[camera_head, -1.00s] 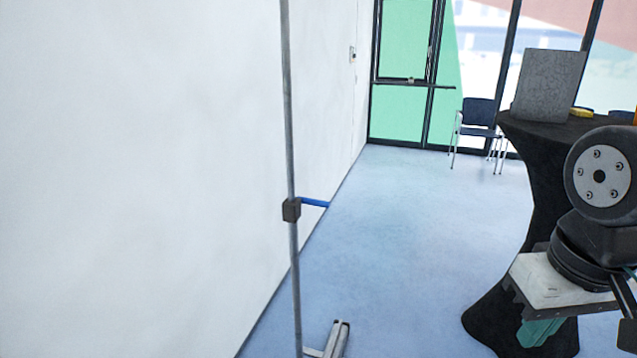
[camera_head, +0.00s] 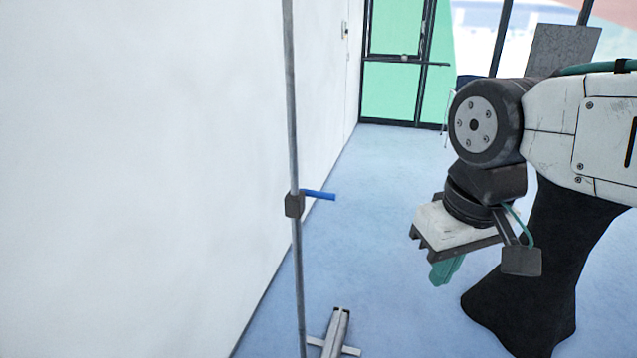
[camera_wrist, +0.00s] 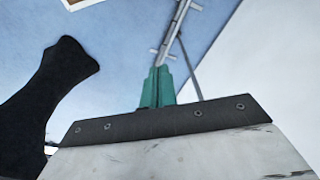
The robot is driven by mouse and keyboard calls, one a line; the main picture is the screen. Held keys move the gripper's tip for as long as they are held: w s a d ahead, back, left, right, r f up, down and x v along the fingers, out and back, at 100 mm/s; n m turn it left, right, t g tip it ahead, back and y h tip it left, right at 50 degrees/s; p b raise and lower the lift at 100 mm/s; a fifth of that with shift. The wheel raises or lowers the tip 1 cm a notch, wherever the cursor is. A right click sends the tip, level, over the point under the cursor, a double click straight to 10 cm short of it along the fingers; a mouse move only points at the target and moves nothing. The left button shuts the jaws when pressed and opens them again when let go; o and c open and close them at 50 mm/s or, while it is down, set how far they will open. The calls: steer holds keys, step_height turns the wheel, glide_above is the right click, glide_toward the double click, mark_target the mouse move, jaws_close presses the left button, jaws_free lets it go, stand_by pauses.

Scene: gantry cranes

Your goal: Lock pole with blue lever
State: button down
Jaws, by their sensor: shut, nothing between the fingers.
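The grey pole (camera_head: 292,120) stands upright near the white wall in the head view. A dark clamp block (camera_head: 294,205) sits on it, and the blue lever (camera_head: 319,195) sticks out from the block to the right, roughly level. My gripper (camera_head: 445,271) has green fingers, points down, and is shut and empty. It is to the right of the lever and lower in the picture, clearly apart from it. In the wrist view the shut green fingers (camera_wrist: 157,88) point toward the floor and a metal base (camera_wrist: 175,30). The lever cannot be made out there.
A metal foot piece (camera_head: 336,335) lies on the floor by the pole's lower end. The white wall (camera_head: 140,180) fills the left. Blue floor between pole and table is clear.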

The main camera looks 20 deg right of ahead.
steer(key=w+r+m, duration=0.2)
steer(key=w+r, duration=0.3)
steer(key=w, duration=0.4)
step_height(320, 180, up, 3)
steer(key=m+h, duration=0.1)
steer(key=m, duration=0.4)
glide_above(325, 196)
steer(key=s+a, duration=0.1)
steer(key=s, duration=0.1)
steer(key=shift+s+a+f+t, duration=0.15)
steer(key=shift+s+t, duration=0.05)
steer(key=shift+t, duration=0.1)
steer(key=f, duration=0.4)
steer(key=w+d+f, duration=0.1)
steer(key=f, duration=0.4)
steer(key=w+f, duration=0.1)
steer(key=f, duration=0.3)
steer(key=shift+w+d+f, duration=0.15)
steer(key=shift+d+f, duration=0.05)
steer(key=shift+f, duration=0.15)
